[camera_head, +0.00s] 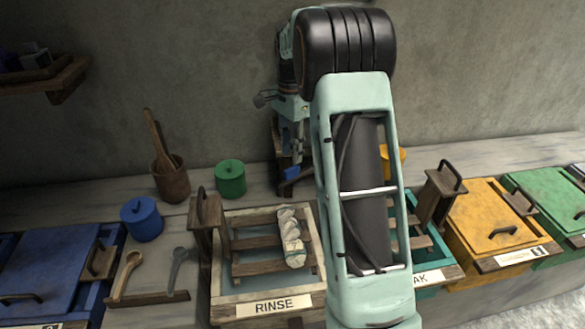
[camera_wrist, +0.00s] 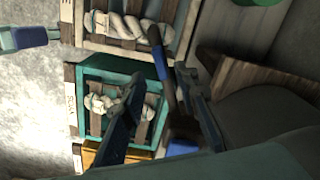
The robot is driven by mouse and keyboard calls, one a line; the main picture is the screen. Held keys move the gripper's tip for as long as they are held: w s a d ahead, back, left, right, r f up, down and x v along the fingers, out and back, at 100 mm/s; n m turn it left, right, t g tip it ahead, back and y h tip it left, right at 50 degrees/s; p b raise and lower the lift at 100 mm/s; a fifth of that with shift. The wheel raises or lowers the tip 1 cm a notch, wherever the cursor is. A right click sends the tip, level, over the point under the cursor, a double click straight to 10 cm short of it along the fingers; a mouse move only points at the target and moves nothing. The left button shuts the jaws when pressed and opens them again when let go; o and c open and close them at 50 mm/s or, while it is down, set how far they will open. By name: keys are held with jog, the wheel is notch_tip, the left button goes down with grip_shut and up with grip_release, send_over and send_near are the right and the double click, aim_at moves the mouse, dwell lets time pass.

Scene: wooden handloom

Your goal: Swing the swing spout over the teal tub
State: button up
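The swing spout, a dark bar with blue parts, shows in the wrist view (camera_wrist: 157,52), its far end near the rinse tub's edge. In the head view its blue part (camera_head: 291,174) is low by the wall, behind the rinse tub. My gripper (camera_wrist: 161,73) is open, with one dark finger on each side of the spout; I cannot tell whether they touch it. In the head view my gripper (camera_head: 297,155) points down just above the spout. The teal tub (camera_head: 448,272) is partly hidden by my arm; the wrist view shows the teal tub (camera_wrist: 90,69) with a pale skein (camera_wrist: 103,105) on its slats.
The rinse tub (camera_head: 228,302) holds another skein (camera_head: 290,238). Green (camera_head: 231,180) and blue (camera_head: 142,220) canisters and a wooden pot (camera_head: 171,182) stand left on the counter. Yellow (camera_head: 485,215) and green (camera_head: 550,200) lidded tubs stand right. The wall is close behind the spout.

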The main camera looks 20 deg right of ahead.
aim_at(292, 168)
notch_tip(292, 168, down, 7)
jog(key=shift+r, duration=0.1)
dwell(0.3)
grip_shut()
